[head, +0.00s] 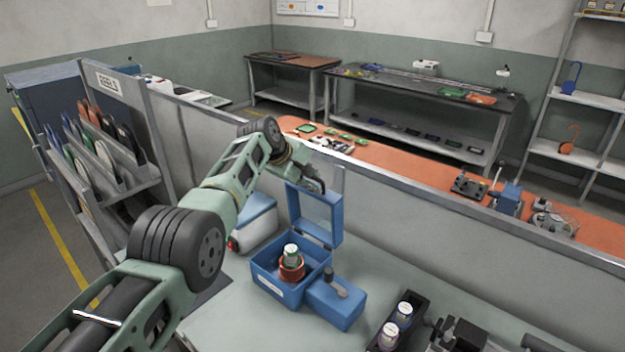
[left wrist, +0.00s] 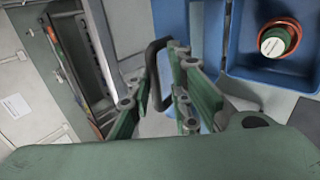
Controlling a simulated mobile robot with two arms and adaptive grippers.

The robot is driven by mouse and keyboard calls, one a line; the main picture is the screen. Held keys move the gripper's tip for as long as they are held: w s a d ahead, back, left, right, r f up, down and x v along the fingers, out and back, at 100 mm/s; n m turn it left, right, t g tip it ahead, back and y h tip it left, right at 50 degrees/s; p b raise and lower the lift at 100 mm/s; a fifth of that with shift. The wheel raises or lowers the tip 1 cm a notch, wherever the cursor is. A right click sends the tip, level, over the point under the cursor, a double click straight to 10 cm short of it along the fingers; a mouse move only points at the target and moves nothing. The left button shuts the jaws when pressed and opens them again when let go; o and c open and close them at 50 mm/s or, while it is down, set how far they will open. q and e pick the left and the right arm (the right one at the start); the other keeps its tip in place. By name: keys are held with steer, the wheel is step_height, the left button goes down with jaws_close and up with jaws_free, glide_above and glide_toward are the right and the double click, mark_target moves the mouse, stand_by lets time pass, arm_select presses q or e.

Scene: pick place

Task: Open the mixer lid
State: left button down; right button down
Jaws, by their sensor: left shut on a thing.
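The mixer is a blue box (head: 262,283) on the bench in front of me. Its blue lid (head: 333,222) stands raised at the back, roughly upright. A jar with a white cap (head: 291,250) sits inside in a red-orange holder; its cap also shows in the left wrist view (left wrist: 272,42). My left gripper (head: 314,180) is at the top edge of the lid. In the left wrist view the fingers (left wrist: 158,92) are around the black lid handle (left wrist: 151,72), shut on it. The fingertips are partly hidden in the head view. My right gripper is not in view.
A blue block with a knob (head: 337,306) adjoins the mixer's right side. A black rack holds two jars (head: 404,312) farther right. A blue-and-white container (head: 256,222) stands behind the mixer. A grey partition (head: 440,240) runs behind the bench; a reel rack (head: 120,150) stands left.

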arm_select(q)
steer(key=shift+s+d+f, duration=0.1)
steer(key=shift+d+f, duration=0.05)
steer(key=shift+f, duration=0.3)
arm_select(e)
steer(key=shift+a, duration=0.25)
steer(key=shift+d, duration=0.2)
arm_select(q)
steer(key=c, duration=1.9)
jaws_free()
steer(key=shift+f, duration=0.1)
steer(key=shift+o, duration=0.3)
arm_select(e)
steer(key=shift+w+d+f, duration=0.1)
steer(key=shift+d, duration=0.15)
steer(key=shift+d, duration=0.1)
arm_select(q)
steer(key=shift+w+r, duration=0.2)
steer(key=shift+r, duration=0.05)
